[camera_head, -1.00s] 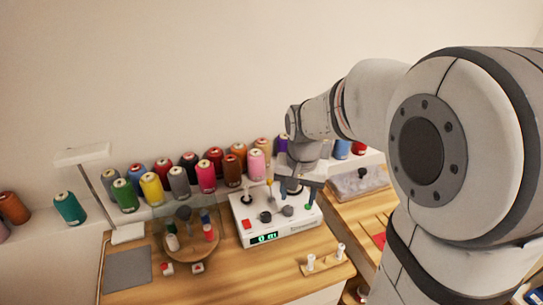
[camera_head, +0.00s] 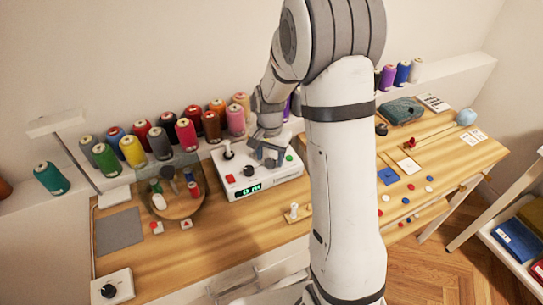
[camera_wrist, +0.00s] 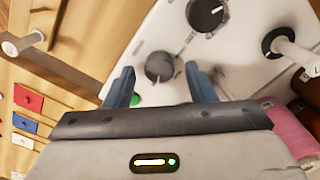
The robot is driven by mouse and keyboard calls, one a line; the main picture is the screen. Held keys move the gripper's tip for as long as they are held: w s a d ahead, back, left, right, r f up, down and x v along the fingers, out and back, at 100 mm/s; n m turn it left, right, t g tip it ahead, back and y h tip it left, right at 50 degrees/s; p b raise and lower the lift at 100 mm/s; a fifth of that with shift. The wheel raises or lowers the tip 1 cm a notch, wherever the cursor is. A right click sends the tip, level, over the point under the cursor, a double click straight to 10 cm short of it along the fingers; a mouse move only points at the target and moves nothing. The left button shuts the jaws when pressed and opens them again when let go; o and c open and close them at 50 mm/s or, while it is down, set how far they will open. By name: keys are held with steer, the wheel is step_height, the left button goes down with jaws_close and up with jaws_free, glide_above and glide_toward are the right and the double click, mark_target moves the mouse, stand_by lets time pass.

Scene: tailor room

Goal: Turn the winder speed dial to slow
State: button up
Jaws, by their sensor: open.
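The winder (camera_head: 290,172) is a white box with a green lit display (camera_head: 252,189), a red button (camera_head: 229,178) and a spindle (camera_head: 228,151). It carries a black dial (camera_head: 248,171) with a white pointer mark, also in the wrist view (camera_wrist: 205,14), and a dark grey knob (camera_wrist: 159,66). I cannot read any speed label beside either one. My gripper (camera_wrist: 161,70) is open and points down over the winder, its blue-grey fingertips on either side of the grey knob. Contact cannot be told. In the head view my gripper (camera_head: 268,152) partly covers the grey knob.
Several thread cones (camera_head: 160,143) stand behind the winder. A small bobbin stand (camera_head: 296,213) is in front. A separate white box with a black knob (camera_head: 108,290) is at the front left.

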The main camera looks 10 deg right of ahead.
steer(key=shift+f, duration=0.3)
